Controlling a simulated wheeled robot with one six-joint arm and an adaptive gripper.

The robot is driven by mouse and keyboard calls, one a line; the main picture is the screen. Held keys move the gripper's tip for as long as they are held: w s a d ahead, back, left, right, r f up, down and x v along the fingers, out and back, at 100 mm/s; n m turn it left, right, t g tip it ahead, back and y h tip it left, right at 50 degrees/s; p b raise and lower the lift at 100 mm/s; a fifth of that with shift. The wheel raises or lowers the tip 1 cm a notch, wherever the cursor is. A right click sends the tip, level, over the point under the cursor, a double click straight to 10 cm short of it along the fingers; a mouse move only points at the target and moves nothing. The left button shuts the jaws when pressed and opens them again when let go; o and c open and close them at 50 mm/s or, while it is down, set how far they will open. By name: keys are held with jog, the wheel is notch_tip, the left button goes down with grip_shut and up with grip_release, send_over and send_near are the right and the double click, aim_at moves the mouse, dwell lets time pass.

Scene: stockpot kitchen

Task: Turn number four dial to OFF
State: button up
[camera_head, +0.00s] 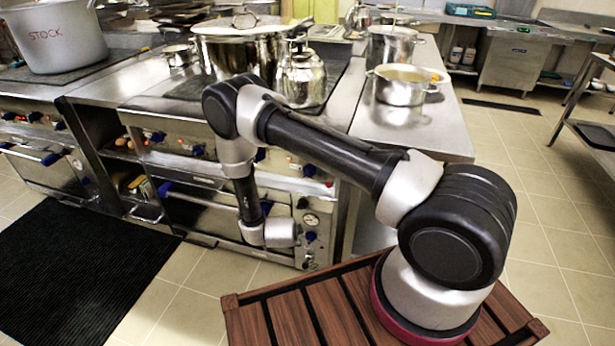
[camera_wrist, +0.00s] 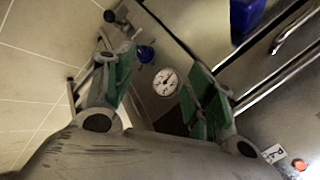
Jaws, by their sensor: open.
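My gripper (camera_wrist: 160,88) is open in the wrist view, with green-padded fingers apart and nothing held. A round white gauge (camera_wrist: 165,82) with a red needle shows between the fingers. A blue knob (camera_wrist: 145,54) is just beyond the gauge, near the left finger. In the head view, the gauge (camera_head: 311,220) and a blue knob (camera_head: 310,237) are at the right end of the stove front, just right of my wrist. Other blue dials, such as one dial (camera_head: 309,170), line the upper panel.
A large pot (camera_head: 240,45), a metal canister (camera_head: 302,80) and a smaller pot (camera_head: 402,85) stand on the steel tops. A blue oven handle (camera_wrist: 246,15) is at the wrist view's upper right. Open tiled floor (camera_head: 545,200) lies at the right.

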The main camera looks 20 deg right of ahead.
jog(key=w+d+m+t+h, duration=0.2)
jog(key=d+m, duration=0.1)
jog(key=m+t+h, duration=0.5)
jog(key=m+t, duration=0.1)
jog(key=m, duration=0.6)
send_near(307, 176)
jog(key=x, duration=1)
jog(key=shift+w+d+f, duration=0.1)
jog(key=shift+w+d, duration=0.05)
jog(key=shift+w, duration=0.1)
jog(key=shift+c, duration=0.3)
jog(key=c, duration=0.9)
